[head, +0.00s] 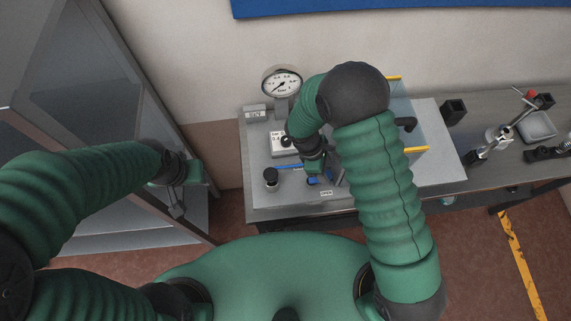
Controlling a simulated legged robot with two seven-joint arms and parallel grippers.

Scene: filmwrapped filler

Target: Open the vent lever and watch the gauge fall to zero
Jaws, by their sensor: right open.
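The round white pressure gauge (282,83) stands at the back left of the grey bench unit. Its dark needle lies slanted across the dial; I cannot read its value surely. Blue parts that look like the vent lever (288,166) show low on the unit's top, partly hidden by my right gripper. My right gripper (326,180) is open, pointing down at the blue part above a small "OPEN" label (326,192). I cannot tell whether it touches the lever. My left gripper (177,208) hangs empty at the left, away from the unit; its jaw opening is unclear.
A black knob (270,178) stands left of the lever, and a small white panel (283,143) is behind it. A clear box with yellow edges (405,112) is partly behind my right arm. A metal stand (490,142) is farther right. A grey glass-panelled cabinet (95,110) borders the left.

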